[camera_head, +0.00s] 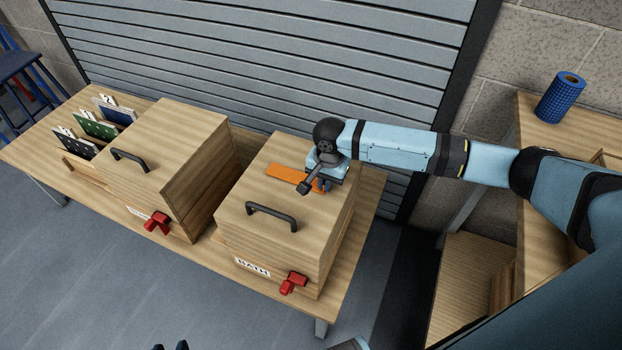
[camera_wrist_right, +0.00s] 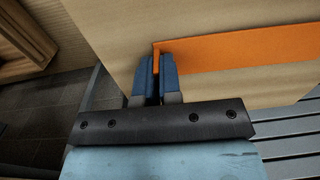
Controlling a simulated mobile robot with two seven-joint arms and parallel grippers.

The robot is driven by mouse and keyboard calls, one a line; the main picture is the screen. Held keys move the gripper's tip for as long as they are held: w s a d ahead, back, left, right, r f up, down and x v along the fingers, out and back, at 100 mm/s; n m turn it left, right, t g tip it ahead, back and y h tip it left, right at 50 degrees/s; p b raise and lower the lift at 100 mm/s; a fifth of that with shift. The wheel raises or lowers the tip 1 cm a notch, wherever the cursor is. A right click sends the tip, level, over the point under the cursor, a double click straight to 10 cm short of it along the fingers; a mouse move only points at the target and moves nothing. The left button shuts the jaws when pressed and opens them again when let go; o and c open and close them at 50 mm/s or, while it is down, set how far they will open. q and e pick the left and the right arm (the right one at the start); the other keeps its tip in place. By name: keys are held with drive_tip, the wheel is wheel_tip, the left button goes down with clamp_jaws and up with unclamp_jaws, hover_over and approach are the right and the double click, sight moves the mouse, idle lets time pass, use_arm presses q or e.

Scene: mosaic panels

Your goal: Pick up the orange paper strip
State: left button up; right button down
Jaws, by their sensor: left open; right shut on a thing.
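The orange paper strip (camera_head: 288,177) lies along the top of the right wooden box (camera_head: 262,190), the one with the BATH label. It also shows in the right wrist view (camera_wrist_right: 240,52). My right gripper (camera_head: 323,184) is over the box top at the strip's right end. In the right wrist view its blue fingers (camera_wrist_right: 155,68) are shut on a small upturned end of the strip. The rest of the strip looks close to the box top. The tips of my left gripper (camera_head: 171,346) show at the bottom edge, open and empty, far from the strip.
The box has a dark handle (camera_head: 272,215) and a red clamp (camera_head: 293,282). A second wooden box (camera_head: 165,145) stands to its left. Numbered panels (camera_head: 95,125) stand in a rack at the table's left end. A blue roll (camera_head: 560,97) stands on a bench at right.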

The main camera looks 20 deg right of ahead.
use_arm(q)
drive_tip(key=shift+a, duration=0.1)
use_arm(e)
drive_tip(key=shift+r, duration=0.1)
drive_tip(key=shift+r, duration=0.2)
use_arm(q)
drive_tip(key=r+p, duration=0.3)
drive_tip(key=p, duration=0.1)
drive_tip(key=shift+s+a, duration=0.1)
drive_tip(key=shift+a, duration=0.15)
use_arm(e)
wheel_tip(320, 180, up, 21)
drive_tip(key=shift+f, duration=0.2)
use_arm(q)
drive_tip(key=shift+s+r+p, duration=0.1)
drive_tip(key=shift+p, duration=0.3)
use_arm(e)
drive_tip(key=shift+r, duration=0.2)
use_arm(q)
wheel_tip(320, 180, up, 2)
drive_tip(key=p, duration=0.3)
drive_tip(key=shift+r+m+t, duration=0.25)
drive_tip(key=shift+m+t, duration=0.05)
use_arm(e)
drive_tip(key=shift+r, duration=0.95)
